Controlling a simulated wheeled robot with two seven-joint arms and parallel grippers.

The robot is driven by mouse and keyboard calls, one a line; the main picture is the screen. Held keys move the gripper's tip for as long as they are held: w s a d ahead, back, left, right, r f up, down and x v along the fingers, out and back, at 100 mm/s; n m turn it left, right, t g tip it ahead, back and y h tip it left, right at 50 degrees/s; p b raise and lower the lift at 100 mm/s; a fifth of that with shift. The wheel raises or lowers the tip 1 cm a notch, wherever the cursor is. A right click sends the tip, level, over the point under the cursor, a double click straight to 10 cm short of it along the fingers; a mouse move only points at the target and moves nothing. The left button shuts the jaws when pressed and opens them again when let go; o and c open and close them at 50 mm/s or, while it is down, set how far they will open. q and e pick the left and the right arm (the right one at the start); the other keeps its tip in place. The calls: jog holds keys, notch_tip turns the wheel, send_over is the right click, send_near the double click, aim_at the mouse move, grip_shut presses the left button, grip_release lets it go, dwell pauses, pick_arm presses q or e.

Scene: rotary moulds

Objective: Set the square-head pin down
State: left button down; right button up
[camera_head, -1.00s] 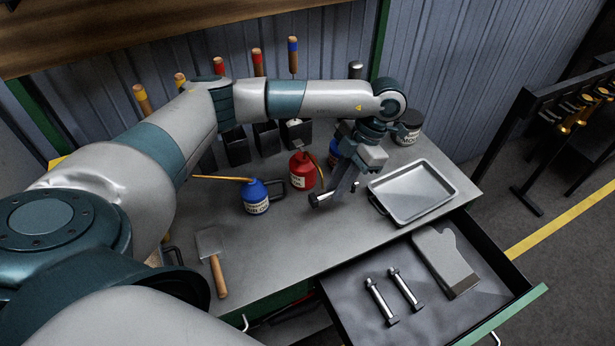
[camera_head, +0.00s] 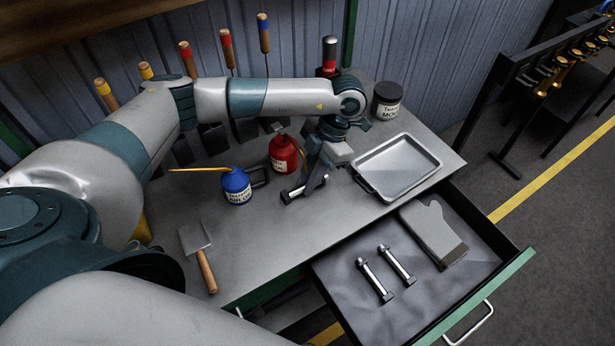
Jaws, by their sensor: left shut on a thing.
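My left gripper (camera_head: 308,185) reaches down over the grey bench top and is shut on the square-head pin (camera_head: 293,194). The pin is a bright metal rod with a dark end towards the lower left. It lies roughly level, at or close above the bench surface; I cannot tell whether it touches. The fingers hide part of it. Two similar pins, a left one (camera_head: 375,281) and a right one (camera_head: 397,265), lie in the open drawer (camera_head: 335,270). My right gripper is not in view.
A metal tray (camera_head: 397,166) stands right of the gripper. A red oil can (camera_head: 284,157) and a blue one (camera_head: 236,187) stand left of it. A scraper (camera_head: 204,262) lies at the front left. A glove (camera_head: 434,232) lies in the drawer. Bench in front of the gripper is clear.

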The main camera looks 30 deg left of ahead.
pick_arm(q)
jog(key=shift+w+f, duration=0.2)
jog(key=shift+f, duration=0.1)
jog(key=shift+s, duration=0.1)
jog(key=shift+s+r, duration=0.15)
jog(key=c, duration=2.1)
grip_release()
jog(key=shift+f, duration=0.2)
jog(key=o, duration=0.4)
jog(key=shift+r, duration=0.1)
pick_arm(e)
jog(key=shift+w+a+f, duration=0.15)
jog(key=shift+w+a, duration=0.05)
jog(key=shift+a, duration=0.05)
pick_arm(q)
jog(key=shift+r, duration=0.1)
